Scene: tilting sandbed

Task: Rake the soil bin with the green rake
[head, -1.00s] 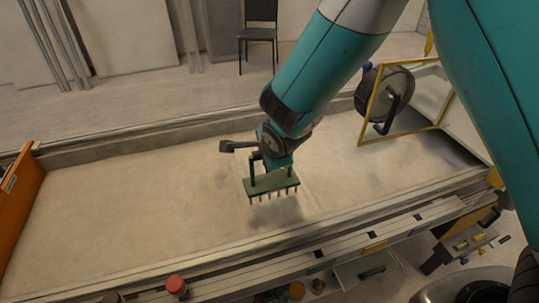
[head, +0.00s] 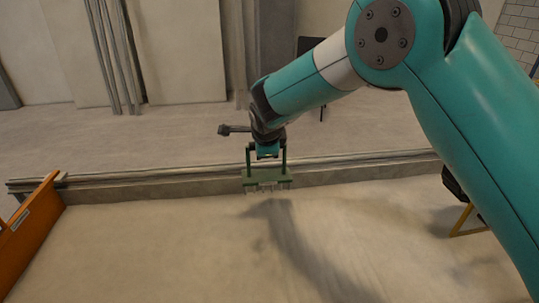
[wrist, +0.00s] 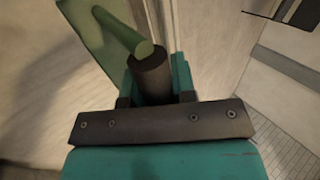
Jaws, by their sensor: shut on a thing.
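The green rake (head: 266,182) hangs from my gripper (head: 267,150) in the head view, its row of tines pointing down. My gripper is shut on the rake's handle. The rake is near the far wall of the soil bin (head: 150,245), and its shadow falls on the pale soil, so the tines look to be above the surface. In the wrist view the green handle (wrist: 125,32) runs up to the dark gripper parts, with part of the green rake head at the upper left. The jaw tips are not clearly visible.
An orange end plate (head: 32,232) stands at the bin's left end. The far rail (head: 150,182) runs along the back of the bin. A yellow-edged frame (head: 462,220) is partly visible at the right, behind my arm. The soil in the middle is free of objects.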

